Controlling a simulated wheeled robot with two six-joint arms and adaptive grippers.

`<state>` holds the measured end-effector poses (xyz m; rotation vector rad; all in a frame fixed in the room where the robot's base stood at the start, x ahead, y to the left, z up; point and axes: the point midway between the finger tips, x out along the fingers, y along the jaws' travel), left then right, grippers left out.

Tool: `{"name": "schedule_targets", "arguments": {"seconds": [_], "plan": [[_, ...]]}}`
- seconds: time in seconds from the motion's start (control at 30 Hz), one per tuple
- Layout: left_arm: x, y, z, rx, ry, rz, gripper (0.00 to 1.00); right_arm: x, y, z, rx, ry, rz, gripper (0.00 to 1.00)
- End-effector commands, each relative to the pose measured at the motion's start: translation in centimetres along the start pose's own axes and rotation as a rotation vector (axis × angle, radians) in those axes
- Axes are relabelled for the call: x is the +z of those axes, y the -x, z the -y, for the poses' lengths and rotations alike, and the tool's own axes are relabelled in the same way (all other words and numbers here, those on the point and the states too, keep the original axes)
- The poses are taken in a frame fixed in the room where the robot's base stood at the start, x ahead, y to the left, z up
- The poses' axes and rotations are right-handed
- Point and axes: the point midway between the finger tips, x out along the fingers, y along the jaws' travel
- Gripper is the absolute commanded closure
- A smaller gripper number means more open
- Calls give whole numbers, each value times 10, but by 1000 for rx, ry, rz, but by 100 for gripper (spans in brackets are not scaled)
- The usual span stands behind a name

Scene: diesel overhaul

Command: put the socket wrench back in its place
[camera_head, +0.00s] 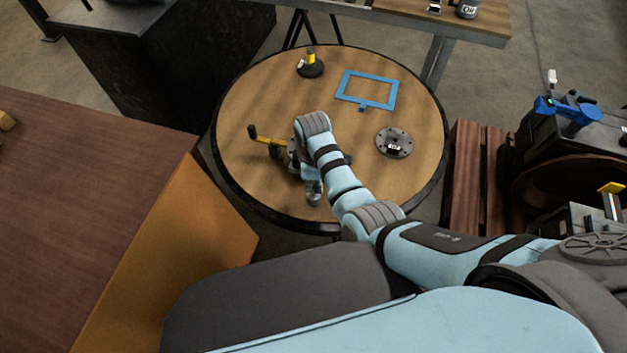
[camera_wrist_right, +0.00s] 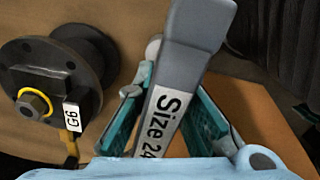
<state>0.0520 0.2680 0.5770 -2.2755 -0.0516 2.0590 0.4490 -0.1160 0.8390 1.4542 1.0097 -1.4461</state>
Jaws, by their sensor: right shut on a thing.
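The socket wrench (camera_wrist_right: 195,40) is a grey tool with a white "Size 24" label, seen large in the right wrist view. My right gripper (camera_wrist_right: 175,85) is shut on it, with a teal finger on each side. In the head view, my right arm reaches over the left part of the round wooden table (camera_head: 350,205); the wrist hides most of the gripper and wrench. An empty blue rectangular outline (camera_head: 370,75) with a small tab lies on the table's far side, beyond the gripper. My left gripper is not in view.
A dark flanged part (camera_wrist_right: 50,75) tagged "G6" is beside the wrench. A yellow lever (camera_head: 268,141) shows left of my wrist. A yellow-topped black part (camera_head: 311,65) stands at the back. A grey disc (camera_head: 394,143) lies right. An orange-sided cabinet (camera_head: 190,250) borders the left.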

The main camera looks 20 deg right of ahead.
Motion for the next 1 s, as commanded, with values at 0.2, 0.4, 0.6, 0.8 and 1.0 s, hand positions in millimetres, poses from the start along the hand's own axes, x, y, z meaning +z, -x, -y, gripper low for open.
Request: {"name": "schedule_targets", "arguments": {"seconds": [0.2,0.4,0.6,0.8,1.0], "plan": [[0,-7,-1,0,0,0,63,0,-10,0,0,0,0,100],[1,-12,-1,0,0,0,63,0,-18,0,0,0,0,100],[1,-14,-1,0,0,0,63,0,-21,0,1,-1,0,80],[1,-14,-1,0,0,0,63,0,-21,0,0,-1,0,66],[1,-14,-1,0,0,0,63,0,-21,1,-1,0,0,52]]}}
